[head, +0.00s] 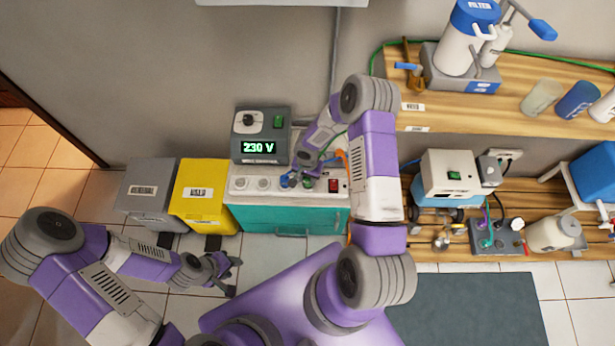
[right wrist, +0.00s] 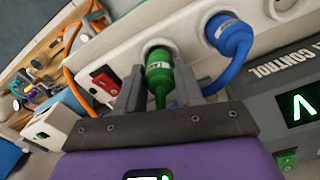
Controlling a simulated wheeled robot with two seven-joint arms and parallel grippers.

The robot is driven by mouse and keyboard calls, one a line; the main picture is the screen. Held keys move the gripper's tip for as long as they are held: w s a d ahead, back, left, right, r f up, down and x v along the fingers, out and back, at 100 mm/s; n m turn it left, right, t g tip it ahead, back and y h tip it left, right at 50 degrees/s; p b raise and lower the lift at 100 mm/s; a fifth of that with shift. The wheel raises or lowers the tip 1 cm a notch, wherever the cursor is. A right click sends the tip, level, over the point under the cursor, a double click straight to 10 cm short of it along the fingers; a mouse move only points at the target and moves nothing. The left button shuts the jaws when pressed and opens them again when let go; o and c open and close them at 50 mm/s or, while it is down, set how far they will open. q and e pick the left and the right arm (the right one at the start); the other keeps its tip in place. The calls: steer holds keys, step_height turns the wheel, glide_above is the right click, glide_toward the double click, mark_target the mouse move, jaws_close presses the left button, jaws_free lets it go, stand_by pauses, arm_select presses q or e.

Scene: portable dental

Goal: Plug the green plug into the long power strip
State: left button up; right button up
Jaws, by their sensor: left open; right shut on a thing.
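The long white power strip (head: 250,184) lies along the top of the teal cabinet; it fills the upper part of the right wrist view (right wrist: 130,48). My right gripper (head: 307,180) is shut on the green plug (right wrist: 158,76), with one finger on each side. The plug's front is at a round socket of the strip, lined up with it; I cannot tell how deep it sits. A blue plug (right wrist: 230,36) sits in the neighbouring socket. A red switch (right wrist: 104,82) is on the other side. My left gripper (head: 222,270) is open and empty, low over the floor at the left.
A grey box reading 230 V (head: 262,135) stands behind the strip. An orange cable (right wrist: 70,70) runs past the strip's end. Yellow (head: 203,190) and grey (head: 148,188) bins stand left of the teal cabinet (head: 285,218). Wooden shelves with equipment are at the right.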

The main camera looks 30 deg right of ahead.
steer(key=shift+f+b, duration=0.6)
steer(key=shift+f, duration=0.05)
steer(key=o, duration=1.1)
steer(key=shift+o, duration=0.2)
steer(key=shift+r, duration=0.1)
step_height(320, 180, up, 8)
steer(key=p, duration=0.2)
steer(key=shift+f+p, duration=0.25)
steer(key=shift+p, duration=0.1)
